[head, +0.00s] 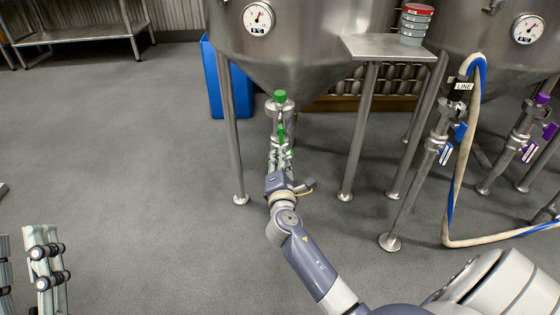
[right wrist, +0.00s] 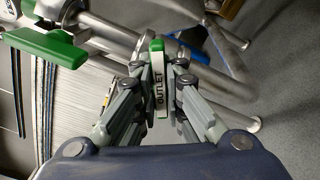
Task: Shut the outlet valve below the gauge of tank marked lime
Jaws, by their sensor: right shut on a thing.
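The left steel tank carries a round gauge (head: 258,18) with a small plate below it; I cannot read a lime mark. Under its cone is a vertical outlet pipe with a green cap-like part (head: 280,97) and green valve parts (head: 281,131). My right gripper (head: 280,152) reaches up to this pipe. In the right wrist view, its fingers (right wrist: 160,85) are closed around a green-tipped lever with a white OUTLET label (right wrist: 158,88). A second green handle (right wrist: 45,46) lies to the left, clear of the fingers. My left gripper (head: 20,240) is at the lower left, fingers apart and empty.
A second tank with its own gauge (head: 528,28) stands right, with blue (head: 460,131) and purple (head: 551,131) valve handles. A pale hose (head: 458,190) hangs there. Left floor is clear.

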